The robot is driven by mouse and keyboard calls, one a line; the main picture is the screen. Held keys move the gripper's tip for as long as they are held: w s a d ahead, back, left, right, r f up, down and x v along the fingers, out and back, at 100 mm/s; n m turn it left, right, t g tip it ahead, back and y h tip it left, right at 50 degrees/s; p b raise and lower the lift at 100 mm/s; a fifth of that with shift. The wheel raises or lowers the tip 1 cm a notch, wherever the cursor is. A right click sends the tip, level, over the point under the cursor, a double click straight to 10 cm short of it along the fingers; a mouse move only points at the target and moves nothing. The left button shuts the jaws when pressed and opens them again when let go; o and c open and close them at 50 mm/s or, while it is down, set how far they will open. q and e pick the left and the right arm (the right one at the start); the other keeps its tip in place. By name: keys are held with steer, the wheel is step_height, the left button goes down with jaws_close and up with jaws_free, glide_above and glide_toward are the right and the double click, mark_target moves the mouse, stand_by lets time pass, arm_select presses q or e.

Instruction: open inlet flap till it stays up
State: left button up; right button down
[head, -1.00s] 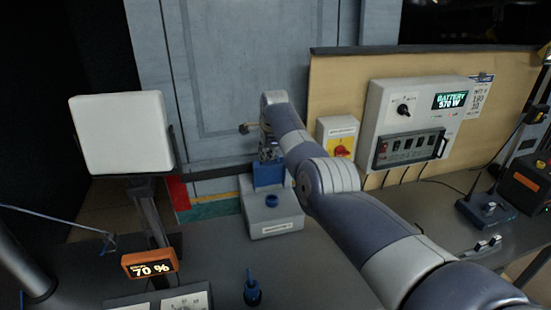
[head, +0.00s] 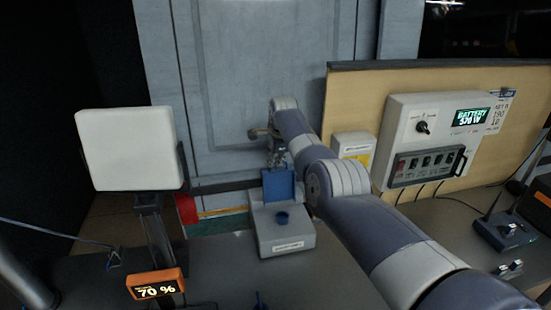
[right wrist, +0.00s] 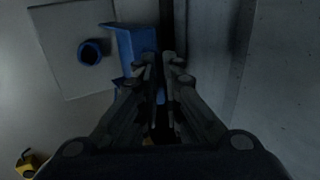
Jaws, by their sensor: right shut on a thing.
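The blue inlet flap (head: 279,187) stands raised at the back of a pale grey box (head: 285,240) with a small blue round inlet (head: 283,218) on its top. My right gripper (head: 276,157) is at the flap's upper edge and shut on it. In the right wrist view the fingers (right wrist: 164,75) are close together against the blue flap (right wrist: 135,42); the exact contact is dark and partly hidden. The round inlet (right wrist: 91,52) shows beside the flap there. My left gripper is not in view.
A white panel on a stand (head: 130,148) and an orange 70 % display (head: 157,284) are at left. A grey wall (head: 255,90) rises close behind the box. A battery panel (head: 436,140) and a small switch box (head: 352,146) are at right.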

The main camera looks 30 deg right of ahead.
steer(key=shift+w+d+r, duration=0.1)
steer(key=shift+w+r, duration=0.05)
steer(key=shift+r, duration=0.05)
steer(key=c, duration=1.7)
jaws_free()
steer(key=shift+w, duration=0.1)
steer(key=shift+w+f, duration=0.2)
steer(key=shift+f, duration=0.1)
steer(key=shift+r, duration=0.1)
steer(key=shift+r, duration=0.35)
steer(key=v, duration=1.1)
steer(key=shift+s, duration=0.3)
